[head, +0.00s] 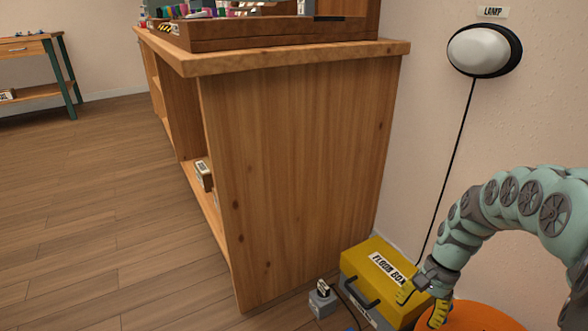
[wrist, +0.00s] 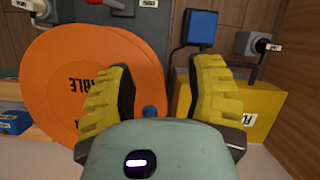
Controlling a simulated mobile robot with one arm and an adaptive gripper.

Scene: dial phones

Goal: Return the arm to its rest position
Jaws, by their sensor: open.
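My gripper (head: 421,306) is at the lower right of the head view, at the end of my curved, pale green arm. Its yellow fingers point down beside the yellow floor box (head: 375,262) and the orange round thing (head: 480,316). In the wrist view the two ridged yellow fingers of my gripper (wrist: 160,62) are spread apart with nothing held between them. An orange disc (wrist: 60,75) with partly hidden lettering is behind the left finger. The yellow box (wrist: 262,110) is behind the right finger. I cannot tell whether a finger touches the box.
A wooden cabinet (head: 300,160) fills the middle. A wall lamp (head: 483,50) has a cable running down behind the box. A small grey device (head: 322,302) sits beside the box. A blue pad (wrist: 200,28) shows in the wrist view. The floor at left is clear.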

